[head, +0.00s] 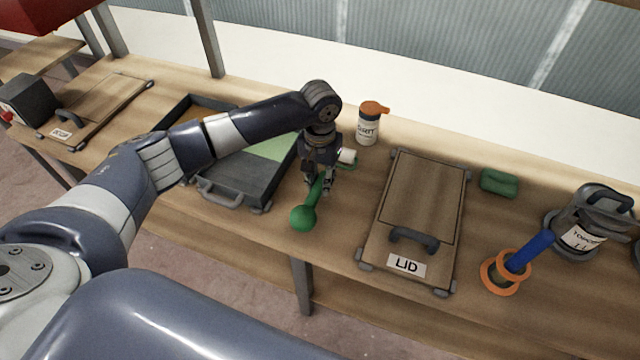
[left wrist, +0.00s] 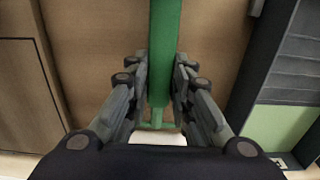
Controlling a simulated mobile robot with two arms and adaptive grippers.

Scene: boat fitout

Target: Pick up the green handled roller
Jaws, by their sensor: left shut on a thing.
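The green handled roller (head: 308,210) is on the wooden bench between the dark tray and the lid board. Its round green knob end points toward the front edge, and its white roller (head: 347,156) shows behind my gripper. My left gripper (head: 327,186) is over the handle from above, shut on it. In the left wrist view the green handle (left wrist: 163,55) runs between the two fingers of the gripper (left wrist: 160,95), with part of the white roller (left wrist: 157,138) near the palm. I cannot tell whether the roller is clear of the bench. My right gripper is not in view.
A dark tray (head: 235,187) with a green area inside stands left of the roller. A board labelled LID (head: 418,205) lies to the right. A bottle with an orange cap (head: 368,126) stands behind. A green block (head: 499,183), blue-handled orange ring (head: 530,252) and grey canister (head: 590,222) are further right.

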